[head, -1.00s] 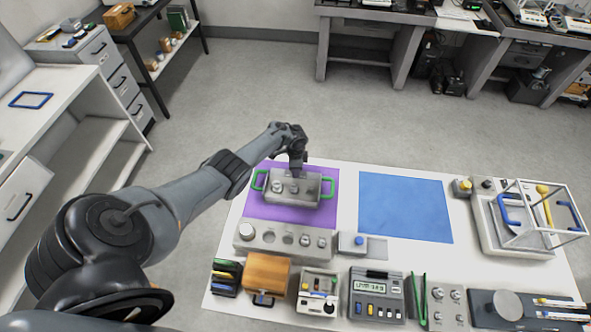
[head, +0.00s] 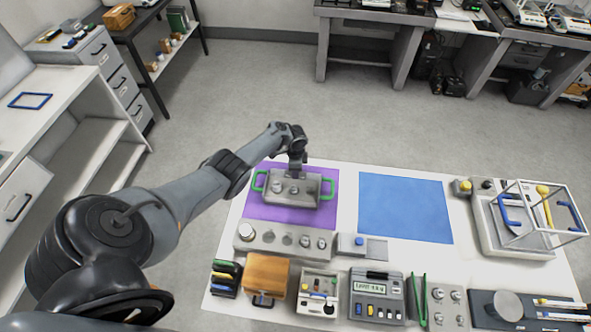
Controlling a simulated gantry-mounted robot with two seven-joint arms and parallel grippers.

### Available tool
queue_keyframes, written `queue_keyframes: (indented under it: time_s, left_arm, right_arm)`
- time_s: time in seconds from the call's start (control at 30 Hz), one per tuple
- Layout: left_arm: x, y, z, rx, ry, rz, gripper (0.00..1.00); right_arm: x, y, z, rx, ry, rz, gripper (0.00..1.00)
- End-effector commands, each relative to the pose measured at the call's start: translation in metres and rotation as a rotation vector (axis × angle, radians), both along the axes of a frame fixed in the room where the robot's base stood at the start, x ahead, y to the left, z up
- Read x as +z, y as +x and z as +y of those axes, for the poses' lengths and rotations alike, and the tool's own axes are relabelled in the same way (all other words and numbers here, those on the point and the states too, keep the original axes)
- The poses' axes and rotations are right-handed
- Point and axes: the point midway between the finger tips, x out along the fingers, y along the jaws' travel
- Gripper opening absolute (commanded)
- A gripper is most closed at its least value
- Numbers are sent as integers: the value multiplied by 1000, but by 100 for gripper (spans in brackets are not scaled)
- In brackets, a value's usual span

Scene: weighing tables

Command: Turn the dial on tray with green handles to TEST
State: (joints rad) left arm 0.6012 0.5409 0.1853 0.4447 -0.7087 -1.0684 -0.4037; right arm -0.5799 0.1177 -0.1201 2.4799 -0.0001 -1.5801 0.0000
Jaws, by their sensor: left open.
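The grey metal tray with green handles (head: 313,203) sits on the purple mat (head: 262,213) at the left of the white table. One green handle is at its left end and one at its right end. A few small knob-like items stand on the tray; which one is the dial and its lettering are too small to tell. My left gripper (head: 296,172) points down over the tray's far middle part, close to its top. It is open; whether it touches anything cannot be told. My right gripper does not show.
A blue mat (head: 405,207) lies right of the purple one and is bare. A grey weight block (head: 270,238) stands in front of the tray. A balance with a clear frame (head: 515,225) is at the right. A wooden box (head: 266,273) and a scale (head: 377,297) line the near edge.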

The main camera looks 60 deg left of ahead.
Motion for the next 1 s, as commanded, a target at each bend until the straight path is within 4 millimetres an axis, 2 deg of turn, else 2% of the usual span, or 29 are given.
queue_keyframes:
  time_s: [0.17, 0.47, 0.7, 1.0]
  left_arm:
    - [12, 0, 0, -1, 0, -1, 42]
    - [62, 0, 1, -1, 2, -1, 42]
    - [95, 0, 0, -1, 0, 0, 42]
    - [108, 0, 0, 0, 0, 0, 42]
  right_arm:
    - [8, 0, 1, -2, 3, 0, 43]
    - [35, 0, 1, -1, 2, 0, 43]
    - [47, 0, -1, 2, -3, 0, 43]
    - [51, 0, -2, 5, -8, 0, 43]
